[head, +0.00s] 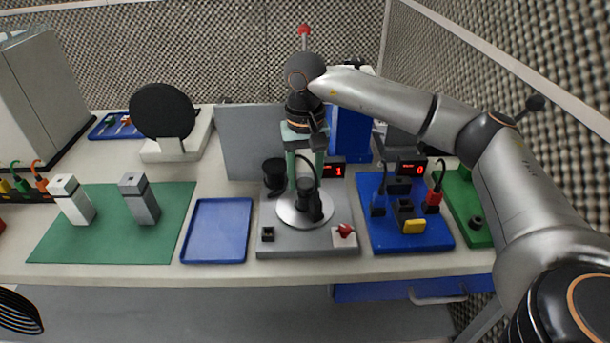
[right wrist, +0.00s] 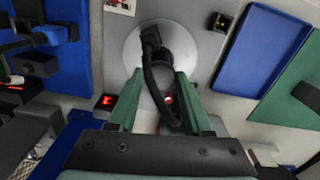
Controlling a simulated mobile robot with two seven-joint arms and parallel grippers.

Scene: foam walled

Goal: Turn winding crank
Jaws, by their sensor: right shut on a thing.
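The winding crank station is a grey base plate (head: 275,245) with a pale round disc (head: 293,217) in its middle. The disc also shows in the right wrist view (right wrist: 134,50). My right gripper (head: 305,184) points down over the disc. Its green fingers stand apart, one on each side of the black crank part, and are shut on it; the contact itself is partly hidden. A red display (head: 338,171) behind the crank reads 1. My left gripper is not in view.
A black cylinder (head: 274,176) stands left of the crank. A red knob (head: 344,232) and a black socket (head: 268,234) sit at the plate's front. A blue tray (head: 218,231) lies left; a blue board (head: 388,242) with plugs lies right. A grey panel (head: 243,140) stands behind.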

